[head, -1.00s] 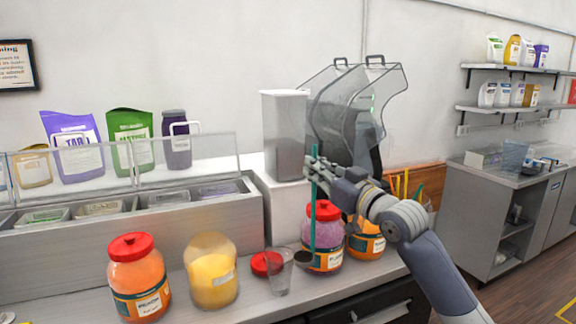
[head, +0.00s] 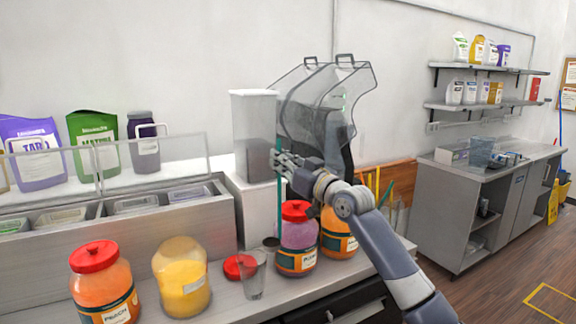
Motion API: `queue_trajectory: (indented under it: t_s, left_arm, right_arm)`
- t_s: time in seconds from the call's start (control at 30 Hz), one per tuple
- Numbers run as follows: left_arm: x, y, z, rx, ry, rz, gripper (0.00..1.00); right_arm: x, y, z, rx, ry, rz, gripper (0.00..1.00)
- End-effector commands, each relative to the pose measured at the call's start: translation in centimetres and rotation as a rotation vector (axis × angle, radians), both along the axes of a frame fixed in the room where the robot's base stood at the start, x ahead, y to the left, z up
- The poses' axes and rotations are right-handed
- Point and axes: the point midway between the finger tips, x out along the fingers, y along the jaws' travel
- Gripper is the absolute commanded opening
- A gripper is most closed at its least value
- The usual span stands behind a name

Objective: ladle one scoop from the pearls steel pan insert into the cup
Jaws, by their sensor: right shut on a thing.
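My right gripper (head: 281,160) is shut on the teal handle of a ladle (head: 280,205), which hangs upright with its dark bowl at the bottom. The bowl is just above and behind the clear cup (head: 253,276) in the picture, slightly to its right. The cup stands upright on the counter and looks empty. Steel pan inserts (head: 133,203) sit in the topping rail at the left; I cannot tell which one holds pearls. What the ladle bowl holds cannot be seen. My left gripper is not in view.
Jars stand close by: an orange one with a red lid (head: 103,285), an open yellow one (head: 182,280) and a purple one (head: 298,243). A red lid (head: 238,267) lies beside the cup. A clear-hooded machine (head: 325,110) stands behind the gripper.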

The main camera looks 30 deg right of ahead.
Motion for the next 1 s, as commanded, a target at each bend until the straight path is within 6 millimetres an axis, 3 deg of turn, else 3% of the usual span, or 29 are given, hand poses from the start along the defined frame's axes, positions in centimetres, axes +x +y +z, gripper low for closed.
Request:
queue_trajectory:
  t_s: [0.57,0.6,0.77,0.8,1.0]
  left_arm:
    - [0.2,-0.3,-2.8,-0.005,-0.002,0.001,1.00]
    - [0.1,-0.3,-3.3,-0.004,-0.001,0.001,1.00]
    - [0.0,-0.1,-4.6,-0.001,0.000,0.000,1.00]
    - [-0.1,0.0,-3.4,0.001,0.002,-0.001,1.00]
    - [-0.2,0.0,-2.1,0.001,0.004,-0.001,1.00]
  right_arm:
    - [7.5,0.3,-0.1,0.002,-0.004,-0.001,0.00]
    - [7.3,0.2,-1.3,0.001,0.000,-0.001,0.00]
    - [7.3,0.2,-3.3,-0.001,-0.001,-0.001,0.00]
    - [7.1,1.0,-2.2,-0.028,-0.009,0.002,0.00]
    - [6.5,3.6,-2.2,-0.139,-0.035,0.002,0.00]
